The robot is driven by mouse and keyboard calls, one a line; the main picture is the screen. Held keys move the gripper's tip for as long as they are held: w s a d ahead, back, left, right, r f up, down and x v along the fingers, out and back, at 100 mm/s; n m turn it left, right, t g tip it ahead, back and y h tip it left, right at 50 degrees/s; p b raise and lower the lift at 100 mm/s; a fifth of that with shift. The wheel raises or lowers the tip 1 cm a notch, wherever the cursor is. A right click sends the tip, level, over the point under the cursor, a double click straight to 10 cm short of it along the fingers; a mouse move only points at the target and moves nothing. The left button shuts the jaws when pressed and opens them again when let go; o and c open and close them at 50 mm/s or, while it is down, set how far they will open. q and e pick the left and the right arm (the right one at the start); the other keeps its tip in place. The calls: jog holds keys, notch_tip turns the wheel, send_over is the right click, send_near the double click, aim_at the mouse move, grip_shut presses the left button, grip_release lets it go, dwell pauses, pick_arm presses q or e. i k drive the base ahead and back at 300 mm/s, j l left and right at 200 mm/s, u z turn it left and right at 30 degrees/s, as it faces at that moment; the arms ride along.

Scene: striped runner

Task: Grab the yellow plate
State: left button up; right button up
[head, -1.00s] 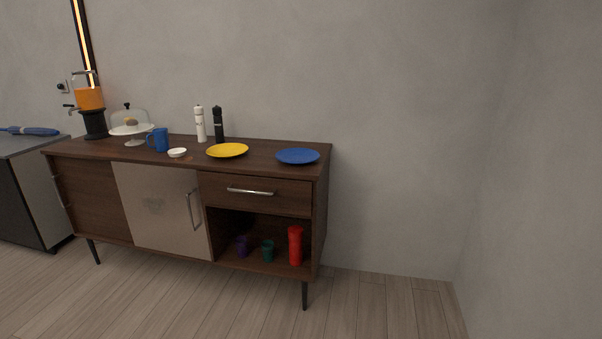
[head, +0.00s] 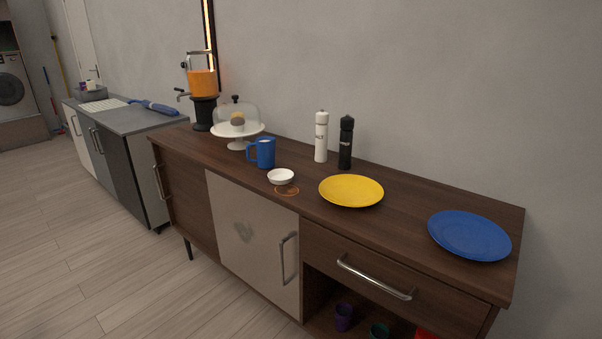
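The yellow plate (head: 351,190) lies flat on top of the wooden sideboard (head: 400,195), near the middle of the head view. It is round and empty. It sits between a small white bowl (head: 280,176) on its left and a blue plate (head: 469,235) on its right. The salt (head: 321,136) and pepper (head: 346,142) mills stand upright behind it. Neither of my grippers shows in the head view.
A blue mug (head: 262,152), a glass-domed cake stand (head: 237,124) and an orange drink dispenser (head: 202,90) stand on the sideboard's left part. A drawer handle (head: 374,278) juts from the front. Open floor (head: 90,230) lies in front on the left.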

aim_at(351, 190)
jog(key=i+j, duration=0.25)
jog(key=i, duration=0.2)
jog(key=i+j, duration=0.25)
jog(key=i, duration=0.2)
jog(key=i+j, duration=0.25)
jog(key=i, duration=0.2)
